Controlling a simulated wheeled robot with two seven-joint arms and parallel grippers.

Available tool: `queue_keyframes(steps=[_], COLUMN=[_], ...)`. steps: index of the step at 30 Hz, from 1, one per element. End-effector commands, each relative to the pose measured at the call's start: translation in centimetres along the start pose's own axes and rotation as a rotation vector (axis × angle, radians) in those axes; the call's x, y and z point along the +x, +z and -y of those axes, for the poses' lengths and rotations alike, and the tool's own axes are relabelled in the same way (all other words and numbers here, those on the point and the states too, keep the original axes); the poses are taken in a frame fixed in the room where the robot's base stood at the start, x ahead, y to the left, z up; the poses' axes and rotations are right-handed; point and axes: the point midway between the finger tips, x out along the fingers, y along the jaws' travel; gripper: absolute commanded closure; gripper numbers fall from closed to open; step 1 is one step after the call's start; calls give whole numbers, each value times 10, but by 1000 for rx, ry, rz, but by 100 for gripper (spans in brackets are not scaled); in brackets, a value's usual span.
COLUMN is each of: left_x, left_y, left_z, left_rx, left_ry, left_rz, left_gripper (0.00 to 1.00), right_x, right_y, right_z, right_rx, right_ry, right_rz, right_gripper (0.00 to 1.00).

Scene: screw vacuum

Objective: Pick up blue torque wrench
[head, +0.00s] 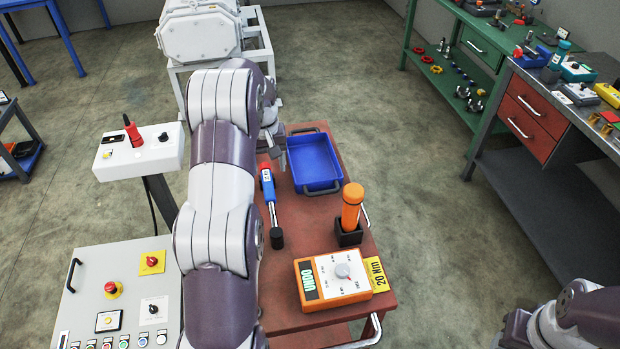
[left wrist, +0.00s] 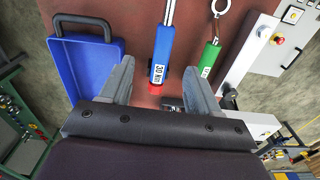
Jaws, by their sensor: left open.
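The blue torque wrench (head: 268,187) lies on the red-brown cart top, left of the blue tray, with its dark head toward the bottom of the head view. In the left wrist view its blue handle (left wrist: 162,58) bears a "30 Nm" label and appears between the two fingers. My left gripper (left wrist: 158,70) is open and empty, its fingers on either side of the handle end. I cannot tell how high it is above the cart. In the head view it is partly hidden behind my arm. My right arm shows at the bottom right, but its gripper is out of view.
The blue tray (head: 313,161) is empty. A green-handled tool (left wrist: 211,57) lies beside the blue wrench. An orange-handled tool (head: 352,205) stands in a black holder, behind an orange dial box (head: 333,282). A control panel (head: 110,300) stands left of the cart.

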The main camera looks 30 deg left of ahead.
Motion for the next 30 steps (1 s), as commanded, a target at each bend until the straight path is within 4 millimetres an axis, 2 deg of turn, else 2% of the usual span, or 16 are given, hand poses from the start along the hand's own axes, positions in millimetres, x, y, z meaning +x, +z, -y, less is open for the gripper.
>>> queue_keyframes(steps=[2,9,16,21,24,30], left_x=[3,53,83,116,125,126], left_y=[5,8,9,9,8,8], left_z=[1,1,1,0,0,0], left_rx=[-17,-24,-23,-23,-23,-23], left_ry=[-6,-7,-7,-7,-6,-6], left_rz=[27,34,32,33,29,28], left_gripper=[38,38,38,38,38,38], right_x=[-1,-11,-21,-31,-31,-30], right_y=[0,-1,-2,-4,-4,-4], right_z=[0,0,0,0,0,0], right_rx=[0,0,0,0,0,0], right_ry=[0,0,0,0,0,0], right_rz=[0,0,0,0,0,0], right_gripper=[57,57,57,57,57,57])
